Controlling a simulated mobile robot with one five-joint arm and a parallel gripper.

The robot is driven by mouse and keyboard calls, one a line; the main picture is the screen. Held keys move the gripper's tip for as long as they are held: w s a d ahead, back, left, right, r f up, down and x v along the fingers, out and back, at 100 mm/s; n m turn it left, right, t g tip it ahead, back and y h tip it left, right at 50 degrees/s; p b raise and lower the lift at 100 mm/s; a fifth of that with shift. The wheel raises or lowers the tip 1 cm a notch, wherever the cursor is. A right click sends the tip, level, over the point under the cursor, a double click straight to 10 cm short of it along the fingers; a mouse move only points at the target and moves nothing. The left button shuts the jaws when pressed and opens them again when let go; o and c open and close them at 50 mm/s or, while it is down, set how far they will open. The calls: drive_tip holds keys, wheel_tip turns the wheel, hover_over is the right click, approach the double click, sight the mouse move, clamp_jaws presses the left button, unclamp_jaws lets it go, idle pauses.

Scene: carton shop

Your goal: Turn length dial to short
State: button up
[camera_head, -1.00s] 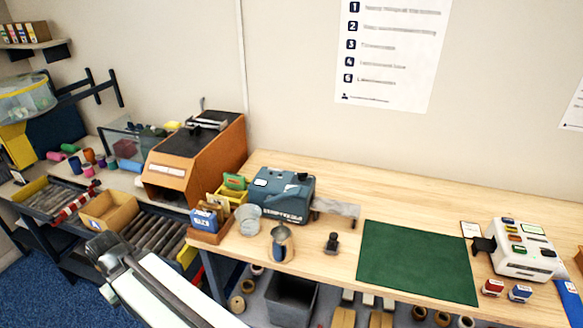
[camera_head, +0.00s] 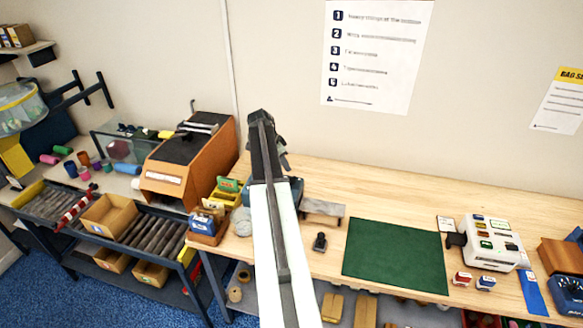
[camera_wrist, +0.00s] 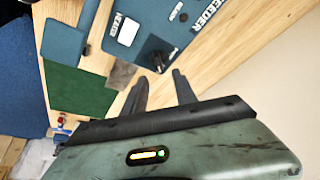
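A teal machine (camera_wrist: 150,22) with large lettering that seems to end in "FEEDER" fills the top of the wrist view. A round black dial (camera_wrist: 155,55) sits on its face, with small marks beside it too small to read. A white panel (camera_wrist: 128,31) is to the dial's left. My gripper (camera_wrist: 160,76) is open and empty, its two dark fingers apart and pointing at the dial, with no clear contact. In the head view the teal machine (camera_head: 296,188) is mostly hidden behind my arm, and my gripper (camera_head: 282,150) is over it.
A green mat (camera_head: 395,255) and a grey metal stand (camera_head: 323,209) lie right of the machine, with a black stamp-like object (camera_head: 320,242) in front. A white device (camera_head: 493,243) is far right.

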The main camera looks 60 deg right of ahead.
sight(291, 177)
drive_tip(key=b+x, duration=0.7)
drive_tip(key=shift+w+a+f, duration=0.15)
drive_tip(key=shift+f, duration=0.4)
drive_tip(key=shift+d+r, duration=0.1)
drive_tip(key=shift+d, duration=0.1)
